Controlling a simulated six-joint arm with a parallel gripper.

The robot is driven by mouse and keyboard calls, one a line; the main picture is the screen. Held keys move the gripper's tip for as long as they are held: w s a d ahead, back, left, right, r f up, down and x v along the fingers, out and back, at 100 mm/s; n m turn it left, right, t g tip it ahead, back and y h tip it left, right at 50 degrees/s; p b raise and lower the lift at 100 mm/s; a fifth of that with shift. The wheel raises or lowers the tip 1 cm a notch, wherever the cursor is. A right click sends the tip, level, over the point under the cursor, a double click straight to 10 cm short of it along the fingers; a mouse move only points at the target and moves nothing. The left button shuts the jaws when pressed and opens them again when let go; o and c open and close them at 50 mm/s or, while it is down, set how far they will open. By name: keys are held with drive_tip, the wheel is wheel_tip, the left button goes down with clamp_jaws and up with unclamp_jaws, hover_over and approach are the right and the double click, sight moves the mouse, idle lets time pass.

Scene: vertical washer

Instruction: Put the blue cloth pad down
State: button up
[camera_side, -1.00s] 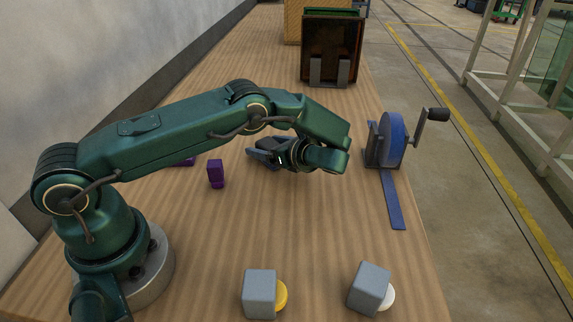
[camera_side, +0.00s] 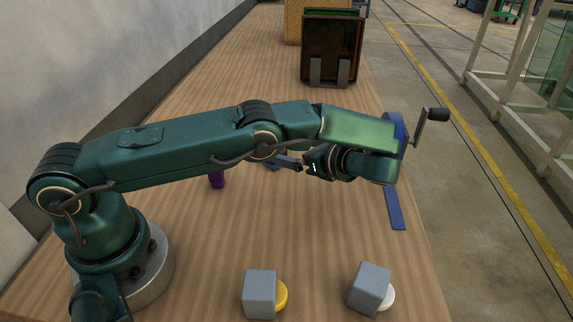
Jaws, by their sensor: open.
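My gripper (camera_side: 294,164) is in the middle of the table, beneath my forearm, its fingers pointing left. It is open, and I see nothing between its fingers. A small dark blue piece (camera_side: 271,164), which looks like the blue cloth pad, shows just left of the fingers, low at the table. My arm hides most of it. I cannot tell whether it touches a fingertip.
A blue wheel (camera_side: 393,122) with a crank (camera_side: 423,127) and blue strip (camera_side: 396,211) stands at the right edge, partly behind my wrist. A dark upright panel (camera_side: 331,40) is at the back.

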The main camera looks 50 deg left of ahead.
drive_tip(key=shift+v, duration=0.9)
drive_tip(key=shift+d+r, duration=0.1)
drive_tip(key=shift+r, duration=0.25)
drive_tip(key=s+a+r+n+t+h, duration=0.1)
drive_tip(key=s+r+n+h, duration=0.65)
drive_tip(key=r, duration=0.25)
drive_tip(key=s+d+n+t+h, duration=0.4)
drive_tip(key=s+n+h, duration=0.2)
drive_tip(key=s+n, duration=0.4)
drive_tip(key=shift+s+d+r+t, duration=0.2)
drive_tip(key=shift+s+t, duration=0.1)
drive_tip(key=shift+s, duration=0.95)
